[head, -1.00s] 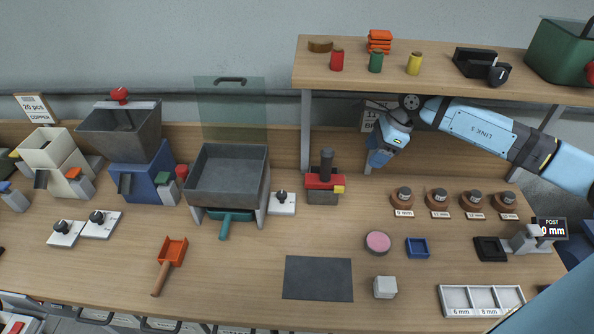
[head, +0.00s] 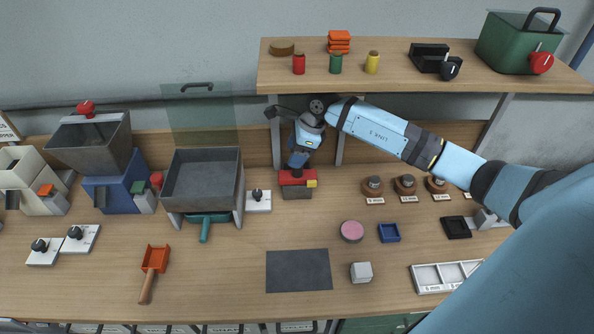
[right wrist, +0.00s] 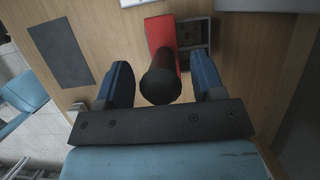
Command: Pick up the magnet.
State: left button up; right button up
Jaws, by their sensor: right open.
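My right gripper (head: 297,164) is open, right above the block, and hides the handle in the head view. The fingers (right wrist: 163,80) are on both sides of the handle, with gaps visible. My left gripper is not in view.
A wooden shelf (head: 390,75) hangs above and behind the right arm. A grey bin (head: 202,180) and a small knob plate (head: 258,200) stand left of the block. A dark mat (head: 298,271), pink disc (head: 352,231) and blue tray (head: 389,232) lie in front.

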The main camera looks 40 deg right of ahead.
jog(key=shift+a+f, duration=0.1)
jog(key=shift+f, duration=0.4)
jog(key=shift+w, duration=0.1)
grip_shut()
jog(key=shift+r, duration=0.1)
